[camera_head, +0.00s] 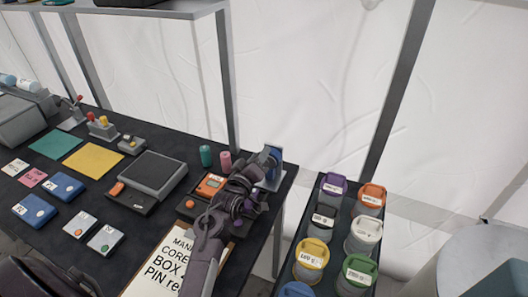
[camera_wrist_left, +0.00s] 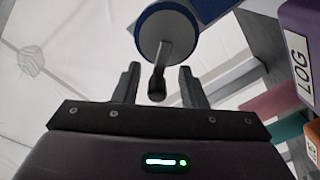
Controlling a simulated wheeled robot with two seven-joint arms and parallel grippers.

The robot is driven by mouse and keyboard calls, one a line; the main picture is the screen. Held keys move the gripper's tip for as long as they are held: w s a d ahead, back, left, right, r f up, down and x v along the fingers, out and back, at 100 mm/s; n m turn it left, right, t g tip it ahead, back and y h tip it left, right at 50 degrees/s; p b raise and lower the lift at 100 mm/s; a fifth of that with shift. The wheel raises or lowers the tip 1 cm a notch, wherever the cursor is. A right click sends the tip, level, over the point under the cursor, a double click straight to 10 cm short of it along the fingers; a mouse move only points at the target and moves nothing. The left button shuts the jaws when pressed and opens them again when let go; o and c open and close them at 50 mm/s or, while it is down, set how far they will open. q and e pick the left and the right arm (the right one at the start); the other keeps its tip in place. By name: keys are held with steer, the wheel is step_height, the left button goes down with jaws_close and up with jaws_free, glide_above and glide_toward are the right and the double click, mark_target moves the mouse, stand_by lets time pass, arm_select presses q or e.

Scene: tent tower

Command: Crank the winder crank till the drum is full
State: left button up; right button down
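The winder (camera_head: 273,168) stands at the table's right back corner, with blue and grey parts showing; my left gripper covers much of it. In the left wrist view, the winder's round grey hub (camera_wrist_left: 160,32) carries the winder crank (camera_wrist_left: 157,84), a short arm ending in a dark knob. My left gripper (camera_head: 262,172) reaches to the winder. In the left wrist view the left gripper (camera_wrist_left: 158,86) is open, one finger each side of the knob, with gaps on both sides. The drum's fill cannot be made out. My right gripper is not in view.
An orange-faced device (camera_head: 211,184) and a lettered board (camera_head: 160,262) lie near my left arm. A rack of labelled, coloured-lid canisters (camera_head: 333,185) stands right of the table. A shelf post (camera_head: 226,85) rises behind.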

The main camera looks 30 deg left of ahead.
arm_select(q)
steer(key=shift+s, duration=0.1)
steer(key=shift+s+r, duration=0.15)
steer(key=shift+s, duration=0.1)
steer(key=shift+s+r, duration=0.15)
steer(key=shift+s, duration=0.05)
steer(key=c, duration=0.4)
steer(key=shift+c, duration=1.2)
steer(key=shift+w, duration=0.1)
jaws_close()
steer(key=shift+d+r+m+p, duration=0.2)
steer(key=shift+d+m, duration=0.2)
steer(key=shift+m, duration=0.8)
steer(key=shift+d+r+m+p, duration=0.1)
steer(key=shift+d+m+p, duration=0.25)
steer(key=shift+m, duration=0.85)
steer(key=shift+d+r+m+p, duration=0.1)
steer(key=shift+d+m, duration=0.35)
steer(key=shift+m, duration=0.75)
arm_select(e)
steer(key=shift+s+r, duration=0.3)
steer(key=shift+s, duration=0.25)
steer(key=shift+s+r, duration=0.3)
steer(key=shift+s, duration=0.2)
